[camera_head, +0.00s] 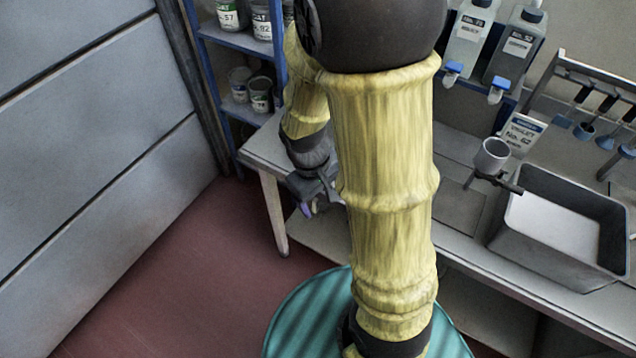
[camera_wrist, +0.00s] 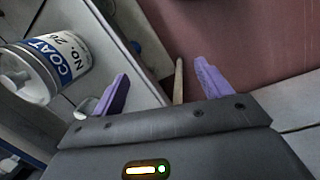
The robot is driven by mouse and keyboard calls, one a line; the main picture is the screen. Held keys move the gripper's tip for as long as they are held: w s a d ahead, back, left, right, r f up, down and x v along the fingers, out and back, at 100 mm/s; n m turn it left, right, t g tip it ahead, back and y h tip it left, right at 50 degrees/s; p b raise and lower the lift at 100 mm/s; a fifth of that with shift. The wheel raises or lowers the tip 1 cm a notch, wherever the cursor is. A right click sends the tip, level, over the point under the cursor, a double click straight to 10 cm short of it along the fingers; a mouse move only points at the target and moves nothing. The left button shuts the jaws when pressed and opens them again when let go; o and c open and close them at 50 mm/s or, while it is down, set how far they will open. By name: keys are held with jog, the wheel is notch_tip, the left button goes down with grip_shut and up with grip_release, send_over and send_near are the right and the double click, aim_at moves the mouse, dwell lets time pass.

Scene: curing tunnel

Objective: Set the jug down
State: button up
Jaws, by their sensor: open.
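My gripper (camera_head: 310,206), with purple fingers, hangs near the left end of the bench (camera_head: 262,150), partly hidden by my arm in the head view. In the wrist view my gripper (camera_wrist: 163,80) is open, with nothing held between its fingers. A white container labelled COAT No. 26 (camera_wrist: 48,62) is left of the fingers there, apart from them; I cannot tell whether it is the jug. A grey cup (camera_head: 491,157) sits in a dark holder on the bench in the head view, far right of my gripper. No jug is clearly identifiable.
A grey basin (camera_head: 610,235) stands on the bench at right, with dippers (camera_head: 585,130) on a rack behind. Two bottles with blue taps (camera_head: 470,40) hang above the bench. A blue shelf (camera_head: 225,35) holds tins. The red floor (camera_head: 180,270) is clear at left.

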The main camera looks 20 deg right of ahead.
jog(key=r+m+t, duration=0.1)
jog(key=r+m+t+y, duration=0.1)
jog(key=r, duration=0.1)
jog(key=a+r+m+t, duration=0.1)
jog(key=r, duration=0.1)
jog(key=shift+s+a+r+m+y, duration=0.1)
jog(key=shift+s+m+y, duration=0.3)
jog(key=shift+r, duration=0.1)
dwell(0.8)
